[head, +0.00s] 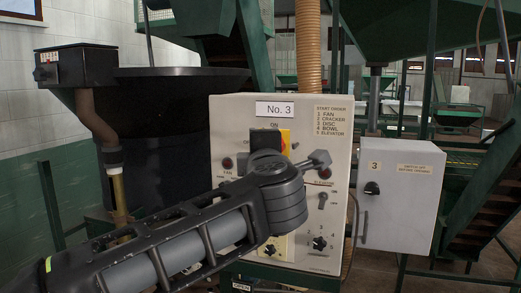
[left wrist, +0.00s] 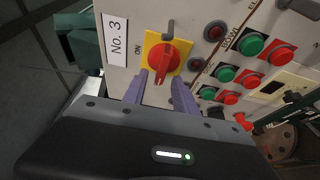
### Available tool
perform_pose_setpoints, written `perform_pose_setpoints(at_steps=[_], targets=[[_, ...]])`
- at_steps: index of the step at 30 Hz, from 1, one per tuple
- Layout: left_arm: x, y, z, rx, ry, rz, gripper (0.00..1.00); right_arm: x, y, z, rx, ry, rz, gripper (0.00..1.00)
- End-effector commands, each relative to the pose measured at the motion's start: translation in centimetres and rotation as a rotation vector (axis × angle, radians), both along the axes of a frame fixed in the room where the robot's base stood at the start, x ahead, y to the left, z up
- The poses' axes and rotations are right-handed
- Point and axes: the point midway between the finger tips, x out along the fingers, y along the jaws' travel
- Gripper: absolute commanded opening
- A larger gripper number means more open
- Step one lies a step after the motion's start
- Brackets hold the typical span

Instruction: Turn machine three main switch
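The No. 3 machine panel (head: 230,118) stands in the middle of the head view. Its main switch is a red rotary knob (left wrist: 163,55) on a yellow plate (left wrist: 151,42), beside the "ON" mark. In the head view my left arm covers most of the knob, and part of the yellow plate (head: 288,137) shows. In the left wrist view my left gripper (left wrist: 163,84) is open, with one finger on each side of the lower end of the knob's handle. I cannot tell whether the fingers touch it. My right gripper is not in view.
Green buttons (left wrist: 251,44) and red buttons (left wrist: 241,80) sit close to the switch. A grey number 3 box (head: 405,205) with a black knob stands right of the panel. A large dark bowl (head: 165,100) is at the left, and green machine frames surround the panel.

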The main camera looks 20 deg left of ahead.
Motion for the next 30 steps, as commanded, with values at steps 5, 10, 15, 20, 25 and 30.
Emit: perform_pose_setpoints(at_steps=[5,10,15,20,25,30], targets=[[0.0,0.0,0.1,0.0,-0.001,0.0,0.34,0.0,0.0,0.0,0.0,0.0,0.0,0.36],[-0.8,-0.3,0.0,0.0,-0.002,-0.002,0.34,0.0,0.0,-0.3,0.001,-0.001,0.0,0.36],[-3.0,-1.1,-0.1,0.001,-0.004,-0.003,0.34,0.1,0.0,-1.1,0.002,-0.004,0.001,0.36],[-5.6,-2.0,-0.1,0.001,-0.004,-0.003,0.34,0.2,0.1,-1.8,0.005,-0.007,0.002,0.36],[-7.2,-2.5,0.0,0.0,-0.001,-0.001,0.34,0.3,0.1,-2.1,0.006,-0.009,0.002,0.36],[-7.4,-2.5,0.1,0.0,-0.001,0.0,0.34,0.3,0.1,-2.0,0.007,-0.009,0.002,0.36]])
